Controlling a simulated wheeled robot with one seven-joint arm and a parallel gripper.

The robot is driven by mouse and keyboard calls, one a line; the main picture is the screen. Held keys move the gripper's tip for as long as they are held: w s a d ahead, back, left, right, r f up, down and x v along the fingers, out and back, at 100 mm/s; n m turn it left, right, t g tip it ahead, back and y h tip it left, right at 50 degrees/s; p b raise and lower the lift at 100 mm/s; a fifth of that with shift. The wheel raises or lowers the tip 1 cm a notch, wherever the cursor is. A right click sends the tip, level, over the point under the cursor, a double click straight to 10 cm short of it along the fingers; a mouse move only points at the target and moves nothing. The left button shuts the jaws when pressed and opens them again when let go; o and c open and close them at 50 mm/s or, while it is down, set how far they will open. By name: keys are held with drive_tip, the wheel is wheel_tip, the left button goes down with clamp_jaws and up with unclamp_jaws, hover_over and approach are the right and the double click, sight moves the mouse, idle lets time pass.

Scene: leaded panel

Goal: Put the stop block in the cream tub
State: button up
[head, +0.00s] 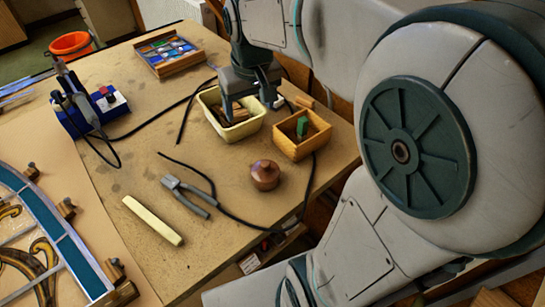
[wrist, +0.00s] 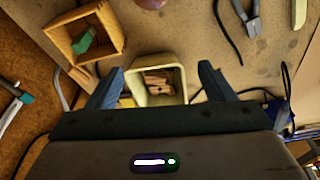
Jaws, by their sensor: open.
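The cream tub (head: 251,129) stands on the work table, and it also shows in the wrist view (wrist: 143,69). Brown wooden blocks (wrist: 158,82) lie inside it; I cannot tell whether one is the stop block. My gripper (head: 248,110) points down over the tub, fingers spread wide. In the wrist view my gripper (wrist: 161,68) has a finger on each side of the tub's picture, with nothing held between them. The fingers hide part of the tub in the head view.
Right of the tub stands a wooden box (head: 302,146) holding a green piece (head: 302,126). A round brown lidded pot (head: 265,174), pliers (head: 188,196) and a pale bar (head: 152,220) lie nearer. Small wooden blocks (head: 67,208) edge the leaded panel (head: 45,232). A black cable crosses the table.

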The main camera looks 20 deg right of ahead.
drive_tip(key=s+f+m, duration=0.1)
drive_tip(key=s+f, duration=0.3)
drive_tip(key=s, duration=0.9)
drive_tip(key=shift+s+t, duration=0.15)
drive_tip(key=shift+t, duration=0.25)
